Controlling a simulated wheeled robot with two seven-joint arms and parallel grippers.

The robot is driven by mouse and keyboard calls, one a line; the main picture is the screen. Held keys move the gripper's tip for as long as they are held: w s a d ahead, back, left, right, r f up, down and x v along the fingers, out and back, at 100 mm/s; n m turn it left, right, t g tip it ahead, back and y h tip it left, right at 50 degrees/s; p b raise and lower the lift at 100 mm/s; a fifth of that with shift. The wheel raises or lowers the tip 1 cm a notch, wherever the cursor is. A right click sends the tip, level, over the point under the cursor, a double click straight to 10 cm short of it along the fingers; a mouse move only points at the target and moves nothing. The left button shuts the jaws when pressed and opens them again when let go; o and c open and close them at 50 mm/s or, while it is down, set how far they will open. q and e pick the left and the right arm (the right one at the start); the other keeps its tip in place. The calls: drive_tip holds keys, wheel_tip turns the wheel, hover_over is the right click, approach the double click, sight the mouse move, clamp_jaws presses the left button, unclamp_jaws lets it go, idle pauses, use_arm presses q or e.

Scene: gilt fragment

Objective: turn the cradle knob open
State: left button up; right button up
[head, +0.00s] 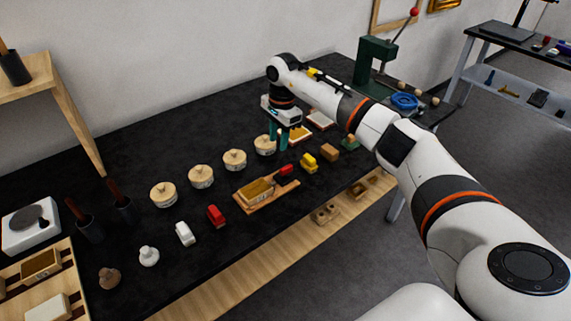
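A wooden cradle (269,197) lies on the dark table near its front edge, with a box-like gilt-brown piece (257,190) on its left part. A small red part (284,170) sits at its upper right end; I cannot tell for sure whether this is the knob or how it is turned. My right gripper (279,144) points down behind the cradle, beside a round lidded wooden box (264,146). Its two teal fingers look apart with nothing clear between them. The fingertips are small and partly overlap the things behind. My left gripper is not in view.
Several round lidded boxes (201,176) stand in a row behind the cradle. A red block (216,215), a white block (184,234) and a yellow block (309,163) flank it. A green press (374,60) stands at the far end. Dark table is bare along the back wall.

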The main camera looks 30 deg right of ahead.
sight(286, 167)
drive_tip(key=shift+h, duration=0.3)
drive_tip(key=f+p, duration=0.1)
drive_tip(key=f, duration=0.2)
drive_tip(key=d+f+p, duration=0.1)
drive_tip(key=f, duration=0.2)
drive_tip(key=d+f+p, duration=0.1)
drive_tip(key=f, duration=0.2)
drive_tip(key=shift+s+f, duration=0.25)
drive_tip(key=shift+s, duration=0.05)
drive_tip(key=shift+f+p, duration=0.3)
drive_tip(key=shift+f, duration=0.5)
drive_tip(key=shift+c, duration=0.5)
clamp_jaws()
